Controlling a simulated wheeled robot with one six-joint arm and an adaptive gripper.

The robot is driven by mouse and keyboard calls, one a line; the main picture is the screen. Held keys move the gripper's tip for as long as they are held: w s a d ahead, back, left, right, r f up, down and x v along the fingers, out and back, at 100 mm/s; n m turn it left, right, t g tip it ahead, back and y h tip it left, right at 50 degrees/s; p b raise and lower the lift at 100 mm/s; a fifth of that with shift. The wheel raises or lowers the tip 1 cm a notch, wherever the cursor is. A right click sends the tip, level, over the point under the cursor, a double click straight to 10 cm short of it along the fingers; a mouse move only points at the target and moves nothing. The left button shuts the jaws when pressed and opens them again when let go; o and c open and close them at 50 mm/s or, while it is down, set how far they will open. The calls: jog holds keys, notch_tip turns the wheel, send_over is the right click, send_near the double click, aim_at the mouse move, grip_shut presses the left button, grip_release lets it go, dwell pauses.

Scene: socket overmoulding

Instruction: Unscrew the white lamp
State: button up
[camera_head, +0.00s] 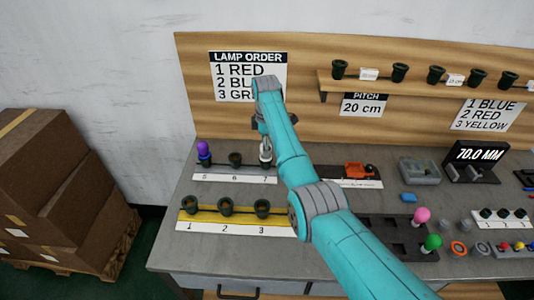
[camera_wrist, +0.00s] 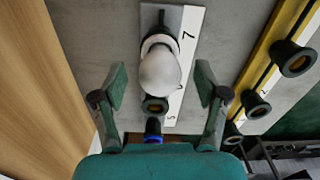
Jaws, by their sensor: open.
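The white lamp (camera_wrist: 160,72) sits in the socket by the number 7 on a white-labelled strip (camera_wrist: 188,50). In the head view the white lamp (camera_head: 265,149) shows just under my gripper (camera_head: 262,128), partly hidden by it. In the wrist view my gripper (camera_wrist: 160,88) is open, with one finger on each side of the lamp and gaps between. The lamp stands upright in its socket. Whether the fingertips are level with the bulb, I cannot tell.
A purple lamp (camera_head: 204,148) stands in socket 5, beside empty socket 6 (camera_head: 236,159). A yellow strip (camera_head: 185,216) holds several empty sockets in front. A wooden back panel (camera_head: 330,55) rises close behind. Pink (camera_head: 422,215) and green (camera_head: 433,242) lamps stand at the right.

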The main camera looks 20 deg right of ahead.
jog(key=m, duration=1.3)
dwell(0.5)
jog(key=c, duration=1.1)
jog(key=shift+o, duration=0.2)
jog(key=n, duration=0.4)
jog(key=shift+n, duration=0.5)
jog(key=n, duration=0.3)
jog(key=shift+n, duration=0.4)
